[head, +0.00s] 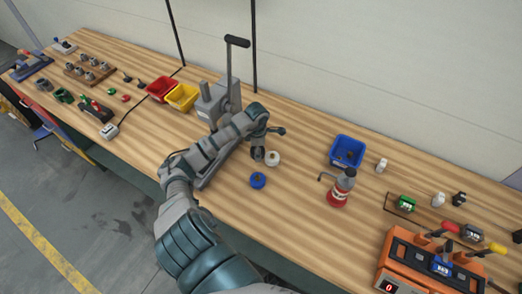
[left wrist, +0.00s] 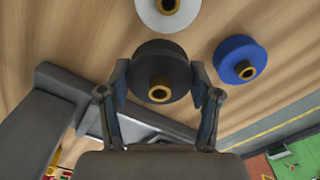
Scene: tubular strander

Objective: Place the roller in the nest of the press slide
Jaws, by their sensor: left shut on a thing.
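My left gripper (head: 258,152) is over the table beside the press. It is shut on a dark grey roller with a brass hub (left wrist: 160,75), which sits between the two fingers in the left wrist view. A white roller (head: 273,159) is close beside it, and also shows in the left wrist view (left wrist: 168,10). A blue roller (head: 258,181) lies on the table nearer the front, also in the left wrist view (left wrist: 236,52). The grey press (head: 214,103) stands behind my arm with its lever up. My arm hides much of its front; the nest is not clearly visible.
Red (head: 162,88) and yellow (head: 183,97) bins stand left of the press. A blue bin (head: 347,151) and a red-and-grey oil can (head: 341,188) stand to the right. An orange fixture (head: 430,262) is at the front right. The wooden table is clear around the rollers.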

